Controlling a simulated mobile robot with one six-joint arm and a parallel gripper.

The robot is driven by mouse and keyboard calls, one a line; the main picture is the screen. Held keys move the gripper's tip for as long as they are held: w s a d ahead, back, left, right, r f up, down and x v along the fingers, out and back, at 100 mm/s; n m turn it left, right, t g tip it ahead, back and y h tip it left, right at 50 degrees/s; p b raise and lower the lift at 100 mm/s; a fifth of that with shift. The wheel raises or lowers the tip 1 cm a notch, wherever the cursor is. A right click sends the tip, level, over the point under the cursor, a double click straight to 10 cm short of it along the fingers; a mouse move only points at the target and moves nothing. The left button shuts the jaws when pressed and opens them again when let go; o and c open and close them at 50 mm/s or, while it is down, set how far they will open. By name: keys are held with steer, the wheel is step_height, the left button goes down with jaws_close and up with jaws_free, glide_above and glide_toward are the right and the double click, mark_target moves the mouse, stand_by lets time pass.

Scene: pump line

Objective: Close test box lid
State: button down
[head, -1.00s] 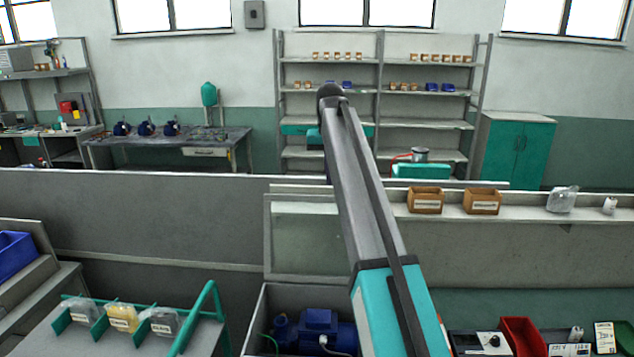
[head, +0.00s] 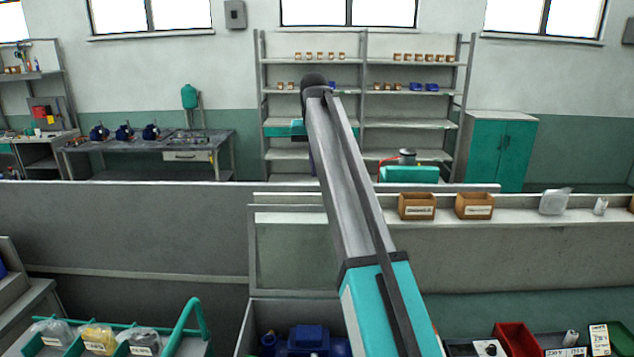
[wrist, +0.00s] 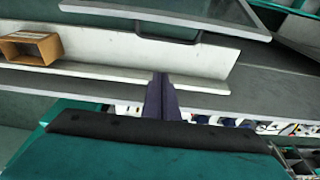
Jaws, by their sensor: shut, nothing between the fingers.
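The test box (head: 242,328) is a grey open-topped box at the bottom centre of the head view, cut off by the frame edge. A blue pump (head: 306,340) sits inside it. Its lid (head: 292,248), a grey frame with a clear pane, stands upright at the back of the box, so the box is open. My arm covers the lid's right part. In the wrist view a framed pane with a dark handle (wrist: 168,34), apparently the lid, spans the top. My gripper (wrist: 161,80) has its dark fingers together and empty, below the handle in the picture and apparently apart from it.
A ledge behind the box carries cardboard bins (head: 416,207) and a clear bag (head: 554,201). A green-handled rack (head: 188,318) with bagged parts stands left of the box. A red bin (head: 516,340) and cards lie to the right.

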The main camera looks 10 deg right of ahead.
steer(key=b+x, duration=0.5)
steer(key=x, duration=0.4)
steer(key=shift+a+f, duration=0.15)
steer(key=shift+f, duration=0.15)
steer(key=shift+s+f, duration=0.15)
steer(key=shift+s, duration=0.1)
steer(key=shift+s+a+b, duration=0.2)
steer(key=shift+s+b, duration=0.2)
steer(key=shift+s, duration=0.5)
steer(key=shift+s+a+r+p, duration=0.1)
steer(key=shift+s+r+p, duration=0.2)
steer(key=shift+r, duration=0.1)
steer(key=shift+s+a+p, duration=0.1)
steer(key=shift+s+p, duration=0.2)
steer(key=shift+s, duration=0.2)
